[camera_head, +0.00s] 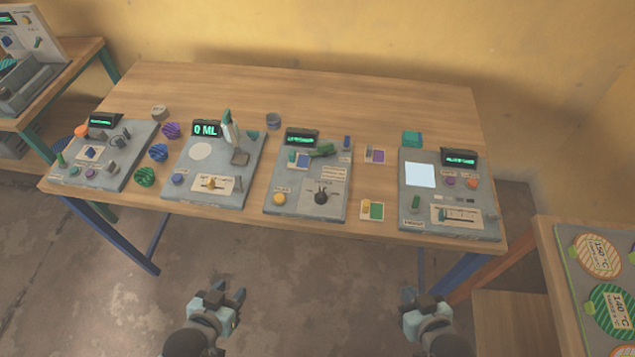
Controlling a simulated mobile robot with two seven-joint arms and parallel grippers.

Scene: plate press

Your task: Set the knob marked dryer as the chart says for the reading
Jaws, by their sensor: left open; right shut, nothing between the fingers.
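Several grey control panels stand on the wooden table (300,85). The third from the left has a black knob (320,198) on a pale dial plate, a yellow button (279,198), a lit display (302,138) and a small printed card (335,173). The second panel has a display reading "0 ML" (206,129) and a brass knob (211,184). The labels are too small to read, so I cannot tell which knob is marked dryer or which card is the chart. My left gripper (230,292) is open, and my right gripper (418,295) is shut and empty; both are in front of the table, away from the panels.
The far-left panel (128,172) and the far-right panel (450,195), with a slider (458,215), flank these two. Side tables stand left and right (550,250). Floor before the table is clear.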

